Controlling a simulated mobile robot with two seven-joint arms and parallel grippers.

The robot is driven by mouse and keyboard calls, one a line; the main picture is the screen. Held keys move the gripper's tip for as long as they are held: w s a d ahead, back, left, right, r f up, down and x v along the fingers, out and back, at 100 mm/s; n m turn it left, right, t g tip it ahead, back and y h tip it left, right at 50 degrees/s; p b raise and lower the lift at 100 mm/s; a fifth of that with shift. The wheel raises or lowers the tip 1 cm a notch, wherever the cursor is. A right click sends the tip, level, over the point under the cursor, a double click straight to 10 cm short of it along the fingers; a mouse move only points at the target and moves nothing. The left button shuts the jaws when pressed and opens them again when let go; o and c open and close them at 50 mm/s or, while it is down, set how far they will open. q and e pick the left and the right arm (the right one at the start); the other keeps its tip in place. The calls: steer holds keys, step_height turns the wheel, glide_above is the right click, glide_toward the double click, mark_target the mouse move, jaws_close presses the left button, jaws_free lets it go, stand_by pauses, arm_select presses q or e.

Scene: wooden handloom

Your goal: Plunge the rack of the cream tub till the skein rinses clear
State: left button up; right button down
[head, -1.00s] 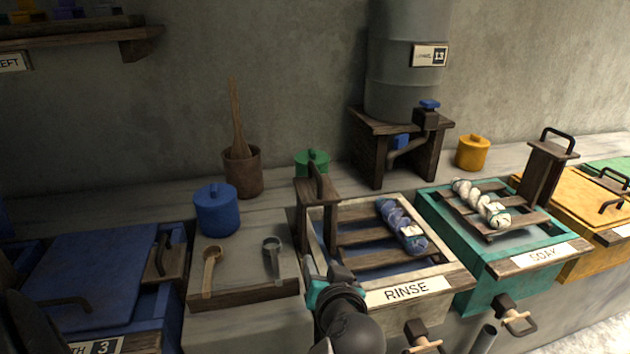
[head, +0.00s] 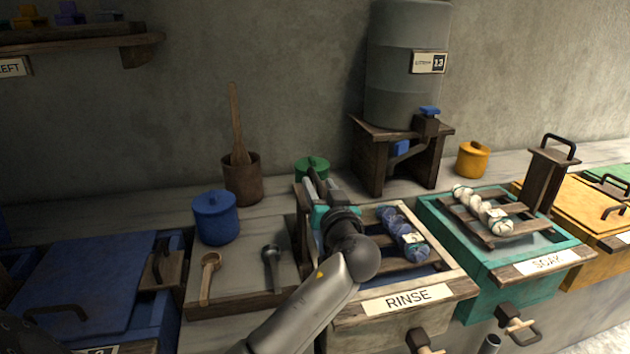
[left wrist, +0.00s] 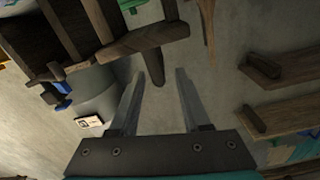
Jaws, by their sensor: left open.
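The cream tub (head: 448,287) with the RINSE label stands at the centre right of the head view, with blue-tinted water in it. Its wooden rack (head: 372,217) lies across it, carrying a blue and white skein (head: 404,235). The rack's upright post and handle are mostly hidden behind my left gripper (head: 322,186), which is open at the handle. In the left wrist view, the post's top (left wrist: 145,45) and the dark handle (left wrist: 157,74) show between or just beyond the open fingertips; contact cannot be told. My right gripper is out of view.
A teal SOAK tub (head: 480,270) with a pale skein stands to the right. A tray with two ladles (head: 208,278), a blue pot (head: 215,217) and a paddle in a crock (head: 242,180) stand left. A barrel (head: 400,85) on a stand rises behind.

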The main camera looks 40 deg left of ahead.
mark_target(315, 174)
arm_select(q)
steer(key=shift+x, duration=2.15)
jaws_close()
